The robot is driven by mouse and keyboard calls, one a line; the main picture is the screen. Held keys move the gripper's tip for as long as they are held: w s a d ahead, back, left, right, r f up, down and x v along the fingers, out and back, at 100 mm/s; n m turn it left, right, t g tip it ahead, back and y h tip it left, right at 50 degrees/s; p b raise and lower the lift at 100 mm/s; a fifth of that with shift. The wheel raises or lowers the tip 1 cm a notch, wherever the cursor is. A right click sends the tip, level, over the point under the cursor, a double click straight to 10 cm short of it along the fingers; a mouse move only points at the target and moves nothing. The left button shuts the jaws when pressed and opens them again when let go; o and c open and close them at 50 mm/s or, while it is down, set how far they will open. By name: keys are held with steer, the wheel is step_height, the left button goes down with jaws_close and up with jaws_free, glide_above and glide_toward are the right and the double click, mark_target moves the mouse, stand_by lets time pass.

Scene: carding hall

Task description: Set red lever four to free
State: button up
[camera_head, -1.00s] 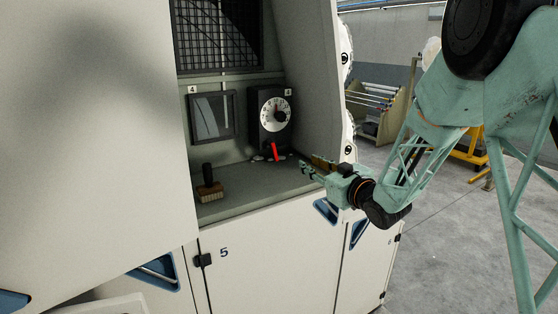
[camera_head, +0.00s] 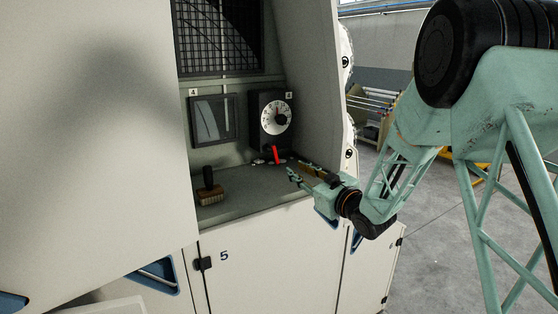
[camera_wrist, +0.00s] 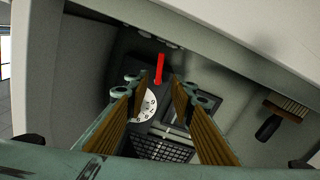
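The red lever (camera_head: 277,155) hangs down at the foot of a black box (camera_head: 262,132) with a round white dial (camera_head: 276,117), under a small "4" label. In the wrist view the red lever (camera_wrist: 159,68) shows beyond the fingertips, near the middle, with the dial (camera_wrist: 146,106) below it. My gripper (camera_head: 294,177) is in front of the recess, below and to the right of the lever in the head view. Its fingers are apart with nothing between them, and they look clear of the lever. In the wrist view my gripper (camera_wrist: 153,83) has both fingers visible.
A brush (camera_head: 209,190) with a dark handle stands on the recess shelf (camera_head: 240,188) at left. A dark panel (camera_head: 213,118) is left of the dial box. The recess's right side wall (camera_head: 318,90) stands close to my arm. A grille (camera_head: 217,35) is above.

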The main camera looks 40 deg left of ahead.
mark_target(277, 157)
steer(key=shift+b+x, duration=0.4)
steer(key=shift+x, duration=6)
steer(key=shift+c, duration=0.8)
jaws_close()
